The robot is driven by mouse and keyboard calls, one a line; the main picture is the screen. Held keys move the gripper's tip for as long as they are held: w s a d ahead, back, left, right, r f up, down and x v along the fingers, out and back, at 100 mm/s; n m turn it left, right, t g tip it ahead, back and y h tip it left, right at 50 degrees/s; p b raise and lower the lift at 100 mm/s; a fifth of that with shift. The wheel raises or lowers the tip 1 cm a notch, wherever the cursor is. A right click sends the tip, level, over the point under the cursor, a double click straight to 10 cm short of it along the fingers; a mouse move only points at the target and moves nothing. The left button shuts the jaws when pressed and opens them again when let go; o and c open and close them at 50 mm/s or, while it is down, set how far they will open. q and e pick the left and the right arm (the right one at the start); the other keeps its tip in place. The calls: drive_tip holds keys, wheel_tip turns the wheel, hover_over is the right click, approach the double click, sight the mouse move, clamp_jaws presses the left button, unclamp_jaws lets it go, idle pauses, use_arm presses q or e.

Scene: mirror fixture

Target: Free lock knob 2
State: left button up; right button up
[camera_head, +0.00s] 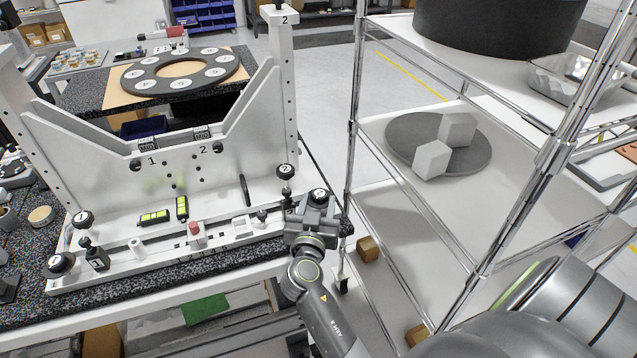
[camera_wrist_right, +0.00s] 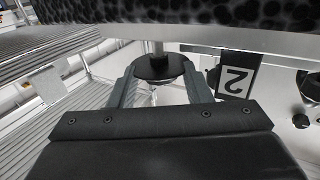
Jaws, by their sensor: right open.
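A black knob with a white cap (camera_head: 319,194) stands at the front right end of the white fixture (camera_head: 215,185). I take it for lock knob 2. My right gripper (camera_head: 313,207) is at this knob, its arm coming up from below. In the right wrist view the black knob (camera_wrist_right: 158,68) sits between the two open fingers (camera_wrist_right: 159,82); I cannot tell whether they touch it. A second black knob marked 2 (camera_head: 285,170) stands just behind. A black plate marked 2 (camera_wrist_right: 237,80) shows upside down beside the fingers. My left gripper is not in view.
Knobs marked 1 stand at the fixture's left end, one at the back (camera_head: 81,218) and one in front (camera_head: 60,263). A red button (camera_head: 195,229) is on the base. A wire shelf rack (camera_head: 352,150) stands close to the right of my right gripper.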

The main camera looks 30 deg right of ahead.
drive_tip(key=shift+w+d, duration=0.25)
drive_tip(key=shift+w, duration=0.05)
drive_tip(key=shift+s+a+r, duration=0.1)
drive_tip(key=c, duration=0.7)
drive_tip(key=shift+s+d+n+t+y, duration=0.1)
drive_tip(key=shift+d+n+t+y, duration=0.05)
drive_tip(key=shift+n+t+y, duration=0.35)
drive_tip(key=shift+s+d+n+t+y, duration=0.1)
drive_tip(key=shift+n+t+y, duration=0.25)
drive_tip(key=shift+y, duration=0.25)
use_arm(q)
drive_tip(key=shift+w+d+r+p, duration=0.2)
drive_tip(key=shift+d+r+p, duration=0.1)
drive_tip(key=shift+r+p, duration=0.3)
use_arm(e)
drive_tip(key=shift+d+n+t+y, duration=0.15)
drive_tip(key=shift+n+t+y, duration=0.8)
drive_tip(key=shift+n+y, duration=0.8)
drive_tip(key=shift+m+y, duration=0.25)
drive_tip(key=shift+m, duration=0.05)
drive_tip(key=o, duration=0.7)
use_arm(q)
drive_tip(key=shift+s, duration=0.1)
use_arm(e)
drive_tip(key=shift+s, duration=0.1)
